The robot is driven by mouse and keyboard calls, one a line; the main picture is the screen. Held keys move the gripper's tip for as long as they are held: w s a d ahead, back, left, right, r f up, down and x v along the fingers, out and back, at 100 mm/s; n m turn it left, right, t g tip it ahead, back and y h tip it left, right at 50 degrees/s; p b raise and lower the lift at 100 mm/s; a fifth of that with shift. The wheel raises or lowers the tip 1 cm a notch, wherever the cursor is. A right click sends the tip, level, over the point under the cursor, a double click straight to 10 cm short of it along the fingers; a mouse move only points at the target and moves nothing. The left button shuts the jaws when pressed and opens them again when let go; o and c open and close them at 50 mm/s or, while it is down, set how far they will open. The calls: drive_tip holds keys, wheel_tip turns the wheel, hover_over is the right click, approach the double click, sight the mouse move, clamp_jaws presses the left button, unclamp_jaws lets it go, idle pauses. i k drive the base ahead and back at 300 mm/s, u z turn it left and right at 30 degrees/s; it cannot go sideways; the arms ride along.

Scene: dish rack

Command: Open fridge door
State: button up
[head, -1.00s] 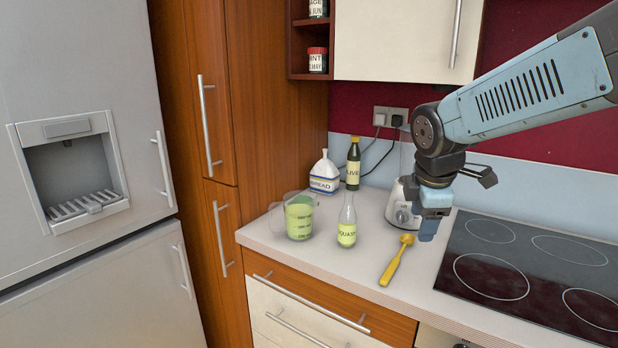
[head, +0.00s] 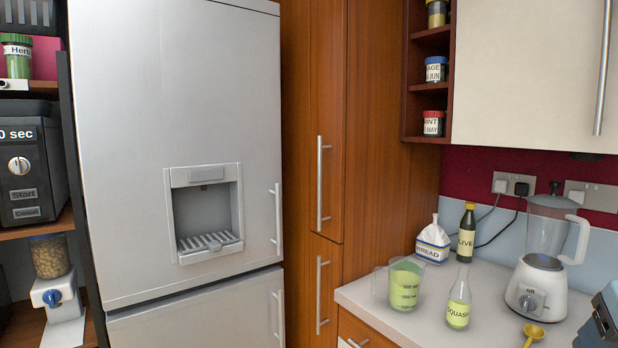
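The fridge (head: 130,130) is a tall silver unit left of centre in the head view. Its upper door looks shut and has a water dispenser (head: 208,212) in it. The upper door's vertical handle (head: 277,218) is at the door's right edge. The lower door (head: 190,315) looks shut too, with its own handle (head: 280,318) at the right. Part of my arm shows at the lower right corner, well away from the fridge. My gripper's fingers are not in view.
Wooden cabinets (head: 312,80) stand right of the fridge. The counter (head: 400,325) holds a measuring jug (head: 404,288), squash bottle (head: 459,300), bread bag (head: 433,242), olive bottle (head: 466,235) and blender (head: 540,270). Shelves with a microwave (head: 28,170) stand at the left.

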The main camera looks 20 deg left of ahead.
sight(164, 90)
drive_tip(key=z, duration=1.05)
drive_tip(key=i, duration=0.1)
drive_tip(key=u, duration=2.7)
drive_tip(key=k, duration=0.95)
drive_tip(key=u, duration=0.2)
drive_tip(key=i, duration=0.95)
drive_tip(key=z, duration=0.05)
